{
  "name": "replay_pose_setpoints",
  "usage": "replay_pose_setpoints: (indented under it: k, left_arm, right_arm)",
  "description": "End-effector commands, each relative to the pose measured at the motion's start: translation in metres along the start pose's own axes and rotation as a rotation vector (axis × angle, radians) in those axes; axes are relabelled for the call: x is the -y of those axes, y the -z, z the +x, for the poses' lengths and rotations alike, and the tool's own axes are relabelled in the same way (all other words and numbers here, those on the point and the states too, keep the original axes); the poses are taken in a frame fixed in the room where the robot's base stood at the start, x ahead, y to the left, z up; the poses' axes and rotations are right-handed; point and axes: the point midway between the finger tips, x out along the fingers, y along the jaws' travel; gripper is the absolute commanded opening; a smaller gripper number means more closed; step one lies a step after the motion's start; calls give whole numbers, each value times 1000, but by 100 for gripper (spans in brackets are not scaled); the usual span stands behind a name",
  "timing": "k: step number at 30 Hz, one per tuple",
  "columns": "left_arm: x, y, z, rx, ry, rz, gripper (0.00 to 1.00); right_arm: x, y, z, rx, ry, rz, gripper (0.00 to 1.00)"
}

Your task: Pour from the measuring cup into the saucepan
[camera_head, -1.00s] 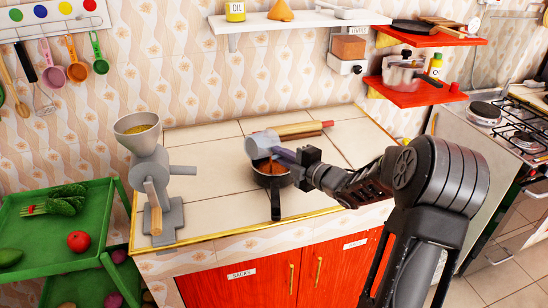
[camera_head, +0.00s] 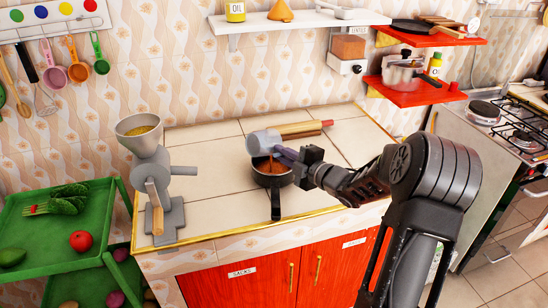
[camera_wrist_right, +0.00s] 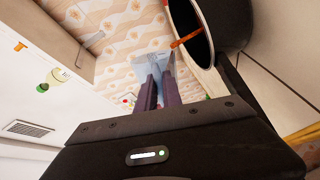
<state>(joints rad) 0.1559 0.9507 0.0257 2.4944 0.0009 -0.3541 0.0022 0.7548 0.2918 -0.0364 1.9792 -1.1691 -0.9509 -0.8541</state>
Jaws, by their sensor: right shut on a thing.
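The grey measuring cup (camera_head: 263,143) is tilted just above the black saucepan (camera_head: 271,179) on the tiled counter. A thin orange-brown stream runs from the cup into the pan. My right gripper (camera_head: 288,155) is shut on the cup's handle, to the right of the cup. In the right wrist view, its purple fingers (camera_wrist_right: 157,90) hold the pale blue-grey cup (camera_wrist_right: 150,62). The saucepan (camera_wrist_right: 235,25) is beside it there, with the stream at its opening. The cup's inside is hidden. My left gripper is not in view.
A rolling pin (camera_head: 300,130) lies behind the saucepan. A grey grinder (camera_head: 158,190) stands at the counter's left end. A green cart (camera_head: 100,225) with vegetables is at the left, and a stove (camera_head: 510,130) is at the right. Counter space left of the pan is clear.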

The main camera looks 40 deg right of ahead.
Motion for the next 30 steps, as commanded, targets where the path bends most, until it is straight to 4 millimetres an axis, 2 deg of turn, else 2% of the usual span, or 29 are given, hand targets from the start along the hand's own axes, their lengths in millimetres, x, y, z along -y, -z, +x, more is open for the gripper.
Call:
replay_pose_setpoints:
  k: [17, 30]
  left_arm:
    - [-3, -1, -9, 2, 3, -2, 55]
    - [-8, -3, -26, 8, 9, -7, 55]
  right_arm:
    - [-4, -4, 0, -10, -5, 84, 0]
    - [-9, -15, -1, -41, -11, 317, 0]
